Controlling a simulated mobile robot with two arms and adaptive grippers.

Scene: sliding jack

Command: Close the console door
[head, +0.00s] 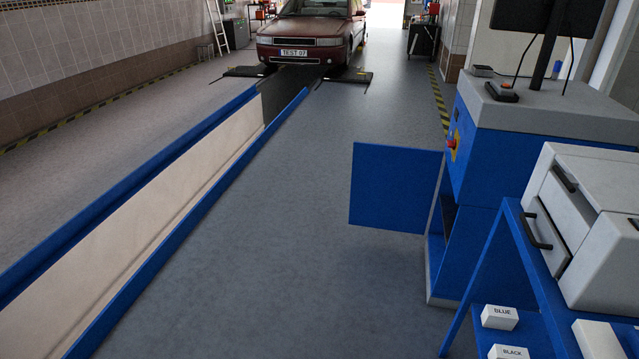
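The console (472,262) is a blue cabinet with a grey top at the right of the head view. Its blue door (397,188) stands wide open, swung out to the left from the cabinet's front left edge. The dark inside of the cabinet shows a little behind the hinge side. Neither of my grippers shows in the head view.
A blue-framed cart with a white printer (570,215) and small boxes labelled BLUE (499,317) and BLACK stands at the near right. A long pit with blue rails (200,215) runs along the left. Grey floor (290,260) between pit and door is clear. A red car (312,35) stands far back.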

